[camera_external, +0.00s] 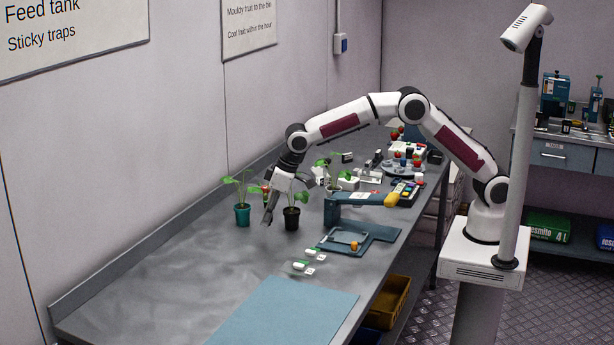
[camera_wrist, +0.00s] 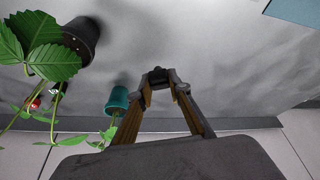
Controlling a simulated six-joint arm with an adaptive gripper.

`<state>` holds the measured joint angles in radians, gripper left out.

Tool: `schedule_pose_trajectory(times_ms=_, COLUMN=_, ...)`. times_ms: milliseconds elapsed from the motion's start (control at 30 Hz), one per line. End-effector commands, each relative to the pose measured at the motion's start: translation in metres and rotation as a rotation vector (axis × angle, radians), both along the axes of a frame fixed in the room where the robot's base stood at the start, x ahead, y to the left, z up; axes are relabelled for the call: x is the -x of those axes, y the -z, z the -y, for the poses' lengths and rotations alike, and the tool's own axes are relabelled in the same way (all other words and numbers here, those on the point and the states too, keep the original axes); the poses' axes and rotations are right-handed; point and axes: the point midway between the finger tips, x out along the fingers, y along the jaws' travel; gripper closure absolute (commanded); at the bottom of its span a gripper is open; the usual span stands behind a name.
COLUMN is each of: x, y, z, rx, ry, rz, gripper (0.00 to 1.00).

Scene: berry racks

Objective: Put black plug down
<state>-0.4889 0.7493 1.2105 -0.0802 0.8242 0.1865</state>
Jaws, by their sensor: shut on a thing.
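My gripper (camera_external: 267,219) reaches down over the left part of the bench, with its fingers low between two potted plants. In the wrist view my gripper (camera_wrist: 160,80) is closed on a small dark piece, which looks like the black plug (camera_wrist: 157,73). Only a little of it shows between the fingertips. In the external view the fingers hide it, and I cannot tell whether it touches the bench.
A black pot (camera_external: 291,218) with a seedling stands just right of my gripper, and a teal pot (camera_external: 242,216) stands to its left. A tray (camera_external: 345,238) and a blue mat (camera_external: 283,312) lie nearer the front. The bench (camera_external: 160,265) at left is bare.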

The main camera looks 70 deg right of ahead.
Motion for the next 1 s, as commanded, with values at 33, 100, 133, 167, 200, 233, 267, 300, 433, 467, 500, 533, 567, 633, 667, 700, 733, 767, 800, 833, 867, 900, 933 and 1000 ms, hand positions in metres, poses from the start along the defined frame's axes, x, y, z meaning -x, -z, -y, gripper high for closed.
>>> schedule_pose_trajectory(times_ms=33, x=0.007, y=0.002, z=-0.018, rx=0.001, ry=-0.027, rz=0.0, gripper=0.9)
schedule_pose_trajectory(times_ms=100, x=0.016, y=0.004, z=-0.04, rx=0.001, ry=-0.058, rz=0.0, gripper=0.9)
schedule_pose_trajectory(times_ms=133, x=0.021, y=0.004, z=-0.05, rx=0.001, ry=-0.072, rz=0.0, gripper=0.9)
schedule_pose_trajectory(times_ms=167, x=0.025, y=0.005, z=-0.059, rx=0.002, ry=-0.085, rz=0.0, gripper=0.9)
schedule_pose_trajectory(times_ms=200, x=0.031, y=0.006, z=-0.071, rx=0.002, ry=-0.103, rz=0.001, gripper=0.9)
schedule_pose_trajectory(times_ms=233, x=0.036, y=0.007, z=-0.08, rx=0.001, ry=-0.116, rz=0.001, gripper=0.9)
schedule_pose_trajectory(times_ms=267, x=0.041, y=0.008, z=-0.089, rx=0.002, ry=-0.13, rz=0.001, gripper=0.9)
schedule_pose_trajectory(times_ms=300, x=0.047, y=0.009, z=-0.101, rx=0.002, ry=-0.147, rz=0.002, gripper=0.9)
schedule_pose_trajectory(times_ms=433, x=0.069, y=0.012, z=-0.139, rx=0.002, ry=-0.203, rz=0.003, gripper=0.9)
schedule_pose_trajectory(times_ms=467, x=0.075, y=0.013, z=-0.148, rx=0.002, ry=-0.217, rz=0.003, gripper=0.9)
schedule_pose_trajectory(times_ms=500, x=0.083, y=0.014, z=-0.159, rx=0.003, ry=-0.233, rz=0.002, gripper=0.9)
schedule_pose_trajectory(times_ms=533, x=0.089, y=0.014, z=-0.168, rx=0.002, ry=-0.247, rz=0.003, gripper=0.9)
schedule_pose_trajectory(times_ms=567, x=0.094, y=0.015, z=-0.176, rx=0.002, ry=-0.259, rz=0.004, gripper=0.9)
schedule_pose_trajectory(times_ms=633, x=0.109, y=0.016, z=-0.195, rx=0.002, ry=-0.288, rz=0.005, gripper=0.9)
schedule_pose_trajectory(times_ms=667, x=0.115, y=0.017, z=-0.203, rx=0.002, ry=-0.301, rz=0.004, gripper=0.9)
schedule_pose_trajectory(times_ms=700, x=0.123, y=0.018, z=-0.214, rx=0.002, ry=-0.317, rz=0.004, gripper=0.9)
schedule_pose_trajectory(times_ms=733, x=0.13, y=0.018, z=-0.222, rx=0.002, ry=-0.329, rz=0.005, gripper=0.9)
schedule_pose_trajectory(times_ms=767, x=0.136, y=0.019, z=-0.23, rx=0.0, ry=-0.341, rz=0.006, gripper=0.9)
schedule_pose_trajectory(times_ms=800, x=0.146, y=0.019, z=-0.24, rx=0.0, ry=-0.357, rz=0.006, gripper=0.9)
schedule_pose_trajectory(times_ms=833, x=0.152, y=0.019, z=-0.248, rx=-0.001, ry=-0.368, rz=0.008, gripper=0.9)
schedule_pose_trajectory(times_ms=867, x=0.159, y=0.02, z=-0.256, rx=-0.002, ry=-0.38, rz=0.009, gripper=0.9)
schedule_pose_trajectory(times_ms=900, x=0.168, y=0.021, z=-0.265, rx=-0.001, ry=-0.395, rz=0.009, gripper=0.9)
schedule_pose_trajectory(times_ms=933, x=0.176, y=0.021, z=-0.273, rx=-0.002, ry=-0.407, rz=0.008, gripper=0.9)
schedule_pose_trajectory(times_ms=1000, x=0.192, y=0.021, z=-0.289, rx=-0.004, ry=-0.432, rz=0.011, gripper=0.9)
